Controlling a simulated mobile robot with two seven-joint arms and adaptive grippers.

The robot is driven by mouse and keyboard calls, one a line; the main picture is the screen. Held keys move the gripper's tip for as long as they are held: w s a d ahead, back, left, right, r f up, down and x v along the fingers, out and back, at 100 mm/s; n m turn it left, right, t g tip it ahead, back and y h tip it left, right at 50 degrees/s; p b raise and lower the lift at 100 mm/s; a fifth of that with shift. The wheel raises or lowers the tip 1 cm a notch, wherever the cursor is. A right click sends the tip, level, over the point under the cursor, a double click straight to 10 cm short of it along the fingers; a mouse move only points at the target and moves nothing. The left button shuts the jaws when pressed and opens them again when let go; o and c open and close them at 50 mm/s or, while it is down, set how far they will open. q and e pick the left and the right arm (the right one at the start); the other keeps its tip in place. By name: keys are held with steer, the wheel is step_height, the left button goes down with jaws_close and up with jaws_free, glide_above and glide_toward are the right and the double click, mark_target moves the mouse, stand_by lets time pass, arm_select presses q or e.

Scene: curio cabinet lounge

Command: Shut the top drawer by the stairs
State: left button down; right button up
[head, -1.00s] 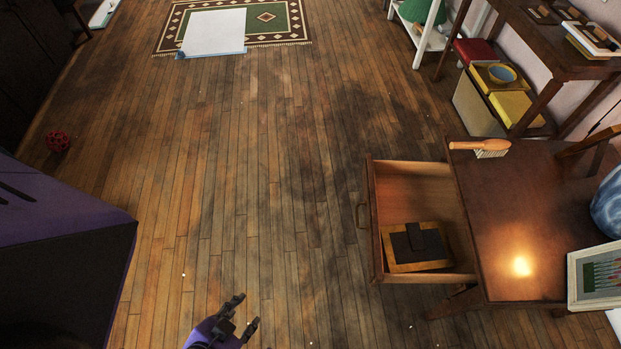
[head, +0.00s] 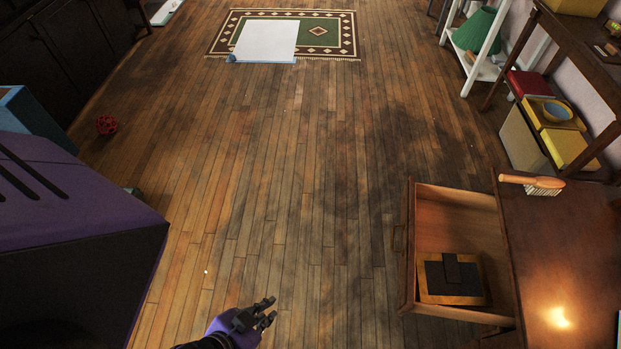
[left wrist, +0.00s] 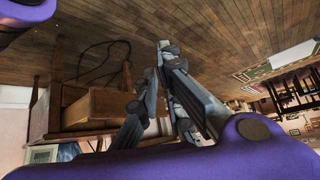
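The wooden drawer (head: 408,280) is pulled well out of the left side of a brown table (head: 560,255); its front faces left and carries a small handle (head: 397,237). A tan case with a dark piece on it (head: 428,291) lies inside. My left gripper (head: 272,308) is low in the head view, left of the drawer front and apart from it. Its two fingers show a gap with nothing between them. In the left wrist view the fingers (left wrist: 158,62) stand close together in the picture, beside the drawer (left wrist: 98,106). My right gripper is not seen.
A brush (head: 530,182) lies on the table's far edge. A shelf with yellow boxes (head: 563,147) stands beyond it. A red ball (head: 107,124) lies on the floor at left, and a patterned rug (head: 335,50) at the back. The middle floor is clear.

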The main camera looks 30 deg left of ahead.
arm_select(q)
steer(key=w+f+m+t+h+b, duration=0.35)
steer(key=w+m+b, duration=0.6)
steer(key=w, duration=0.75)
steer(key=w+f+m+t+h+b, duration=0.2)
steer(key=w+m+t+h+b, duration=0.15)
steer(key=w+m+b, duration=0.95)
steer(key=m+g+h+p, duration=0.1)
steer(key=m+g+h, duration=0.75)
steer(key=m, duration=1.75)
glide_toward(409, 240)
steer(key=shift+h, duration=0.35)
steer(key=x, duration=0.3)
steer(key=b+x, duration=0.1)
steer(key=x, duration=0.1)
steer(key=shift+w+d+f, duration=0.2)
steer(key=shift+d+f, duration=0.1)
steer(key=shift+f, duration=0.05)
steer(key=shift+w+d, duration=0.2)
steer(key=shift+d, duration=0.3)
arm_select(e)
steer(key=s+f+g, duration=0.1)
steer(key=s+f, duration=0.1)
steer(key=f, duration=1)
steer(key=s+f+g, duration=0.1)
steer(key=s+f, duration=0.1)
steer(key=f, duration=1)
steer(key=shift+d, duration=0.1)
